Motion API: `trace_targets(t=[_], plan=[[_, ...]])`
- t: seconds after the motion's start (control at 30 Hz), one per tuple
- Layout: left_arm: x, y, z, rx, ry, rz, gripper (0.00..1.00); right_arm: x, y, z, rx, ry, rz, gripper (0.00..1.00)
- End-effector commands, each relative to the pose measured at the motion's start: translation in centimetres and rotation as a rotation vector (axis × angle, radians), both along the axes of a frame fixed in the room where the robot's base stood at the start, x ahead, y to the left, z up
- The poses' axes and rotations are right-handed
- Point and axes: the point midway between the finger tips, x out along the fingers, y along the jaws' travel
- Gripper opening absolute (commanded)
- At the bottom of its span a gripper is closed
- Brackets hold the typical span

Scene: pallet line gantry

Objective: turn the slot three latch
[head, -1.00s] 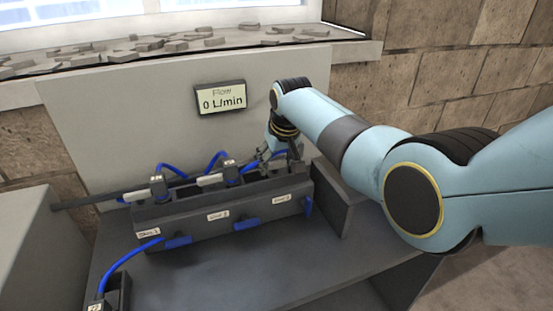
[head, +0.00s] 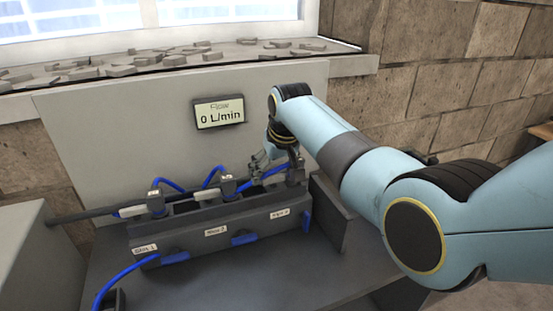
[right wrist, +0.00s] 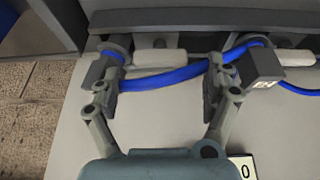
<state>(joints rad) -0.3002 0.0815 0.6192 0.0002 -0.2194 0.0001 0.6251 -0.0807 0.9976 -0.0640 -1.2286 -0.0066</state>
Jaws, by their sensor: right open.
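The dark slot block (head: 215,215) stands on the bench, with labelled slots 1 to 3 from left to right. The slot three latch (head: 307,221) is a blue tab at the block's right front end, hanging upright. The slot 2 latch (head: 244,239) and slot 1 latch (head: 176,257) lie level. My right gripper (head: 276,175) is open above the slot three end, behind the latch. In the right wrist view its spread fingers (right wrist: 166,78) straddle a blue hose (right wrist: 170,77); contact is unclear. The latch is not recognisable there. My left gripper is out of view.
A flow display (head: 219,112) reading 0 L/min is on the pale back panel (head: 120,130). Hose connectors (head: 155,204) stand behind slots 1 and 2. A dark upright plate (head: 328,213) stands right of the block. The bench front is mostly clear.

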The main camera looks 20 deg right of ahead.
Motion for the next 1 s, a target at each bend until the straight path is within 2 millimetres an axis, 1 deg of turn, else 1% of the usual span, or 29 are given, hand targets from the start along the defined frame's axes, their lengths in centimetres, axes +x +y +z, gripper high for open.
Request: trace_targets(t=[0.1, 0.2, 0.3, 0.4, 0.57, 0.9, 0.97, 1.0], plan=[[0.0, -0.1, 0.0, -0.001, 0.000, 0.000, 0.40, -0.6, 0.0, 1.7, 0.000, -0.003, 0.000, 0.85], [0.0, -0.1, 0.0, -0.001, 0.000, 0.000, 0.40, -1.2, 0.0, 3.0, 0.001, -0.003, 0.000, 0.85], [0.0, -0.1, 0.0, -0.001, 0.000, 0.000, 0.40, -1.6, 0.0, 4.2, 0.001, -0.003, 0.000, 0.85], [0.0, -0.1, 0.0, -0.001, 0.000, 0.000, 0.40, -2.0, 0.0, 5.0, 0.001, -0.002, 0.000, 0.85], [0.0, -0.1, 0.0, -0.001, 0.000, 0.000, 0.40, -2.2, 0.0, 5.3, 0.001, -0.001, 0.001, 0.85], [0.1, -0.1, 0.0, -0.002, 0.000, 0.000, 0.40, -2.2, 0.0, 5.3, 0.001, -0.001, 0.001, 0.85], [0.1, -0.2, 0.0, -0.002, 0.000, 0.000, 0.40, -2.5, -0.1, 5.1, 0.000, 0.001, -0.001, 0.85], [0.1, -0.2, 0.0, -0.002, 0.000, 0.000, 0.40, -3.0, -0.4, 4.7, -0.001, 0.004, -0.004, 0.85]])
